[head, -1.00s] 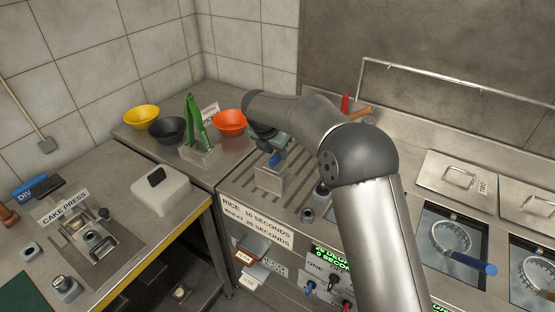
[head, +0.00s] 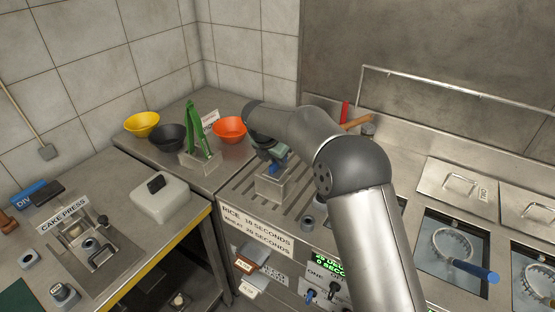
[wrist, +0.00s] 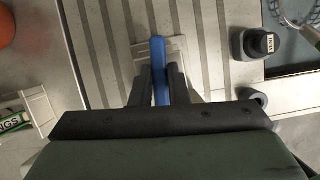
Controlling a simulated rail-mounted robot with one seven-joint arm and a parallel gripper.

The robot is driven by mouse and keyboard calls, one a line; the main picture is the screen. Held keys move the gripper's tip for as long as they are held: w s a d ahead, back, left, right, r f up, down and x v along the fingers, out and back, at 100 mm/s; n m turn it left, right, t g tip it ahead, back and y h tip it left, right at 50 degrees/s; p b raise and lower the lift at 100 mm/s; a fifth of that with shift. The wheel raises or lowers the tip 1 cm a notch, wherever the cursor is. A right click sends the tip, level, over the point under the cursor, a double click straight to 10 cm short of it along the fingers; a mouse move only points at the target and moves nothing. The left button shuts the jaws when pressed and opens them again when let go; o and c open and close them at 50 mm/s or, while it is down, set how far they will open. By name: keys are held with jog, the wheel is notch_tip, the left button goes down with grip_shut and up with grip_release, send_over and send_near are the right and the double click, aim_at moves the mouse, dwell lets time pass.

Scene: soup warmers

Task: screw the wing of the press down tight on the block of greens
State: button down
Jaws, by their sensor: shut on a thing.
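My gripper (wrist: 159,72) is far from the press, over the slotted drain top. It is shut on an upright blue handle (wrist: 158,55), which also shows in the head view (head: 280,166). The handle is at a small metal box (head: 271,188); its lower end is hidden.
A pale lidded box (head: 160,196) stands between the press and the drain top. Yellow (head: 141,124), black (head: 167,137) and orange (head: 230,129) bowls and a holder with green tongs (head: 197,131) stand behind. Wells with a blue-handled basket (head: 452,248) are at right.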

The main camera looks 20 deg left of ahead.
jog(key=shift+m+h+p, duration=0.5)
jog(key=shift+m+p, duration=0.6)
jog(key=shift+m, duration=0.2)
jog(key=shift+g+p, duration=0.3)
jog(key=shift+a+r+m, duration=0.1)
jog(key=shift+m, duration=0.3)
jog(key=shift+m+g+h+p, duration=0.3)
jog(key=shift+m+h+p, duration=0.3)
jog(key=shift+m+p, duration=0.8)
jog(key=shift+p, duration=0.45)
